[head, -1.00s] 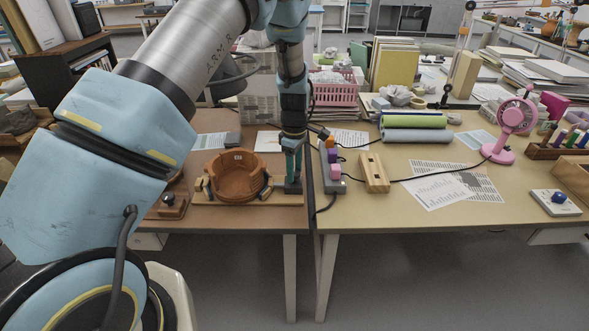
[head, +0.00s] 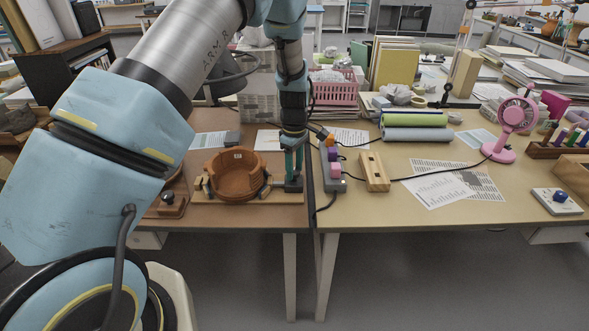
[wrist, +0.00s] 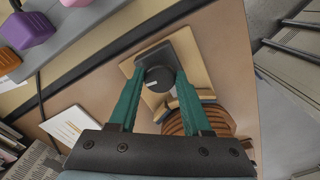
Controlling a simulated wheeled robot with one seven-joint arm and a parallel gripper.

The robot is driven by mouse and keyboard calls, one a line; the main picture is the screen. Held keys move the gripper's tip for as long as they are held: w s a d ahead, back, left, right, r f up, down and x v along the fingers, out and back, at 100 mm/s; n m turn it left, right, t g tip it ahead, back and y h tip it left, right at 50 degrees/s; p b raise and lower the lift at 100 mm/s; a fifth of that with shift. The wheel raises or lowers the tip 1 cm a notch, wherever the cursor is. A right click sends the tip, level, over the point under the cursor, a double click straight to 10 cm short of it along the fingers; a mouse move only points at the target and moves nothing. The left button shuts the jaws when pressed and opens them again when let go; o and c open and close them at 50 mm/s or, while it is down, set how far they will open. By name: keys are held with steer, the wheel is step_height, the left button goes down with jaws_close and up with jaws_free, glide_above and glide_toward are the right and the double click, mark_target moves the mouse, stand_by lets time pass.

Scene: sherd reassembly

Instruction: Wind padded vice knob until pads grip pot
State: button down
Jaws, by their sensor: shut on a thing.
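The brown pot (head: 236,178) stands upright on the wooden board of the vice (head: 235,201) on the left table. It also shows at the lower right of the wrist view (wrist: 190,124). The dark round knob (wrist: 159,79) with a pale mark sits on a dark block at the vice's right end. My gripper (head: 293,178), with green fingers, points down and is shut on the knob; in the wrist view a finger lies on either side. A pad (wrist: 189,97) lies between knob and pot. I cannot tell whether both pads touch the pot.
A power strip with coloured plugs (head: 332,165) stands just right of my gripper, near the gap between tables. A slotted wooden block (head: 374,172) and papers lie further right. A small dark-knobbed wooden item (head: 172,204) is left of the vice.

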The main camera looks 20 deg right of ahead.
steer(key=m+b, duration=0.2)
steer(key=m, duration=0.5)
steer(key=m+b, duration=0.2)
steer(key=m, duration=0.4)
steer(key=shift+a+m, duration=0.15)
steer(key=shift+m, duration=0.15)
steer(key=m, duration=1.2)
steer(key=shift+w+m, duration=0.15)
steer(key=shift+m, duration=0.25)
steer(key=shift+c, duration=1.7)
jaws_free()
